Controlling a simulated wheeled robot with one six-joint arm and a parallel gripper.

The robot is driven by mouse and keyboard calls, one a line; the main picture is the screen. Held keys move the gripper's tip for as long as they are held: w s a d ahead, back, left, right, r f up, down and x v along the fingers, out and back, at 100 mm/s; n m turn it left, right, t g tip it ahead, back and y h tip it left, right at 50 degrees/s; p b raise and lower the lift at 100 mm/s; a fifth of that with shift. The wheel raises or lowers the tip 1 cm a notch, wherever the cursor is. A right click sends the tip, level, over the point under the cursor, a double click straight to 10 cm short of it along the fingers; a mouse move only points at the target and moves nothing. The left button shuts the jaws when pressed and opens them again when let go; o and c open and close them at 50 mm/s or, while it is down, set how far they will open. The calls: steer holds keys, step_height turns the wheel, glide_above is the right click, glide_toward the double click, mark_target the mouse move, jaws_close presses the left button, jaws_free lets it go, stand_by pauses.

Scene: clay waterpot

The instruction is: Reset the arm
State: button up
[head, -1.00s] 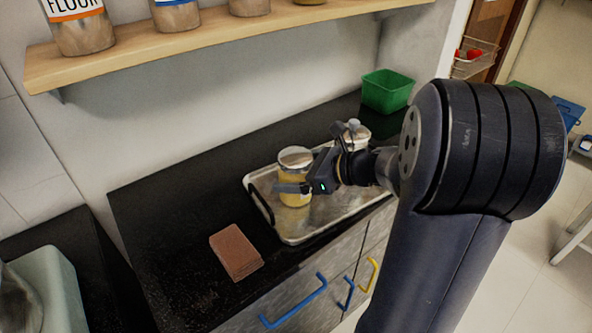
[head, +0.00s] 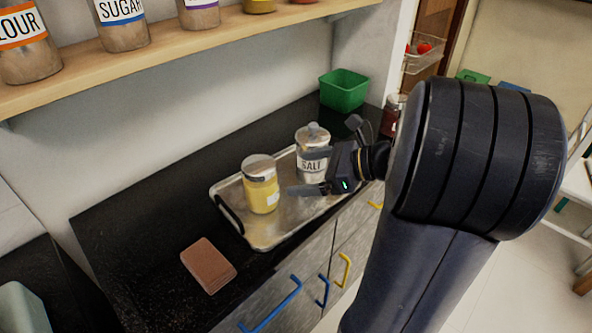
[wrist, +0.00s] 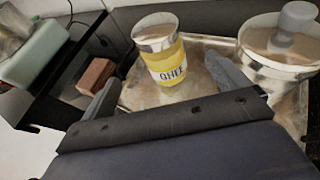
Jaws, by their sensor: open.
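My gripper (head: 318,172) is open and empty above the right part of the metal tray (head: 262,236). In the wrist view its two fingers (wrist: 165,90) stand apart, with nothing between them but the view toward the jar. A yellow jar with a metal lid (head: 262,190) stands upright on the tray, left of my gripper. In the wrist view its label reads GHEE (wrist: 165,65). A jar labelled SALT (head: 311,150) stands on the tray just behind my gripper, which partly covers it.
A brown brick-like block (head: 208,265) lies on the black counter (head: 125,235), left of the tray. A green bin (head: 343,90) and a dark red jar (head: 392,113) stand at the back right. A wooden shelf (head: 130,65) with several jars runs above the counter.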

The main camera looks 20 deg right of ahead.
mark_target(261, 177)
stand_by(0.4)
steer(key=b+x, duration=0.1)
steer(key=x, duration=1)
steer(key=shift+w+a+f+b, duration=0.1)
steer(key=shift+a+f+b, duration=0.1)
steer(key=shift+b, duration=0.15)
steer(key=shift+w+a+f, duration=0.1)
steer(key=shift+a+f, duration=0.1)
steer(key=shift+r, duration=0.2)
steer(key=shift+d, duration=0.15)
